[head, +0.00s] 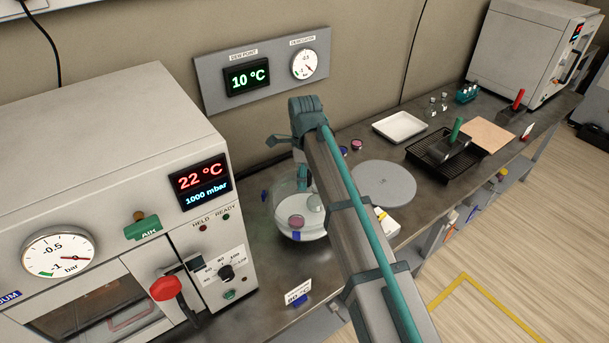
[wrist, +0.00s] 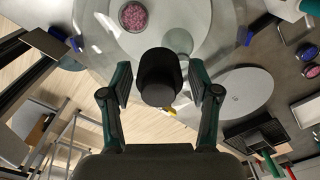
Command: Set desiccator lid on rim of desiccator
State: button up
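The desiccator (head: 318,232) is a clear glass vessel on the bench beside the oven, with a pink-filled dish (head: 296,221) on a pale plate inside. A clear domed lid (head: 287,187) shows over it, partly hidden by my arm; I cannot tell whether it sits fully on the rim. In the wrist view the lid's black knob (wrist: 158,72) stands between the fingers of my gripper (wrist: 160,88), with a visible gap on each side. My gripper is open around the knob. The pink dish (wrist: 133,16) shows through the glass there. In the head view my arm hides most of the gripper.
The oven (head: 110,150) stands close on the left. A bare grey disc (head: 388,184) lies on the bench to the right, with a white tray (head: 400,126) and a black rack (head: 475,153) beyond. An 80 °C sign (head: 297,292) stands near the front edge.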

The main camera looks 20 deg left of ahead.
dwell(0.3)
notch_tip(320, 180, up, 13)
jog(key=b, duration=0.3)
jog(key=shift+r, duration=0.15)
dwell(0.5)
